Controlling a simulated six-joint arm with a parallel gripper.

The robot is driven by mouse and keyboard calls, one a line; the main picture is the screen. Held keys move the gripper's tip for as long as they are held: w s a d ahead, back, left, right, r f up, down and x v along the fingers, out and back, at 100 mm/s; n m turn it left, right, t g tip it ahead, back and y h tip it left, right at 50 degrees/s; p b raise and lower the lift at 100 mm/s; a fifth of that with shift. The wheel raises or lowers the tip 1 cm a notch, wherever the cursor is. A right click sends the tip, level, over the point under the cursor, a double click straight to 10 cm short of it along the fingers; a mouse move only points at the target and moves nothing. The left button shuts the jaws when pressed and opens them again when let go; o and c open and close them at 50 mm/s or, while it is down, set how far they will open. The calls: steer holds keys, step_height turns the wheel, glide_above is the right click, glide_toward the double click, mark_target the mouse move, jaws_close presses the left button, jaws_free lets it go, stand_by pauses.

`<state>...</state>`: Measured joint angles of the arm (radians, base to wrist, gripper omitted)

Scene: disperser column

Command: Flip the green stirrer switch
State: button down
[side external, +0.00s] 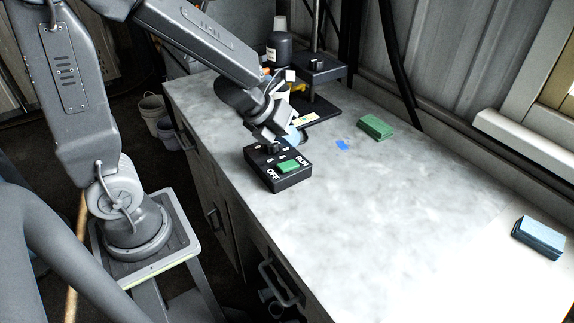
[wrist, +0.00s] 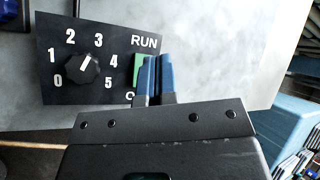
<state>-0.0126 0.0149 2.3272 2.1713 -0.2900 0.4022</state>
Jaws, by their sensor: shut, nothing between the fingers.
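The black control box (side external: 275,180) sits on the near left part of the marble-look bench. Its green stirrer switch (side external: 289,166) lies between the white words RUN and OFF. I cannot tell which way the switch is tipped. In the wrist view the green switch (wrist: 139,68) shows just left of my gripper (wrist: 159,62), whose blue fingers are together and empty. The fingers overlap part of the switch and partly hide the OFF label. In the side view my gripper (side external: 296,138) is at the far side of the box; contact with the switch cannot be told.
A black dial (wrist: 82,67) numbered 0 to 5 is on the same box. Behind my gripper are a black stand (side external: 318,68) and a dark bottle (side external: 279,49). A green block (side external: 376,127) and a blue-grey block (side external: 540,236) lie farther right.

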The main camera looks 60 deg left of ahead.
mark_target(292, 163)
steer(key=shift+s+f, duration=0.15)
steer(key=shift+f, duration=0.7)
steer(key=shift+s+f, duration=0.1)
steer(key=shift+f, duration=0.75)
steer(key=shift+f, duration=0.1)
stand_by(0.8)
steer(key=shift+f, duration=0.35)
steer(key=shift+s+f, duration=0.35)
steer(key=shift+f, duration=0.25)
stand_by(0.9)
steer(key=shift+r, duration=0.45)
steer(key=shift+w+r, duration=0.2)
steer(key=shift+r, duration=0.7)
steer(key=shift+w+r, duration=0.15)
steer(key=shift+r, duration=0.75)
steer(key=shift+w+r, duration=0.2)
steer(key=shift+r, duration=0.7)
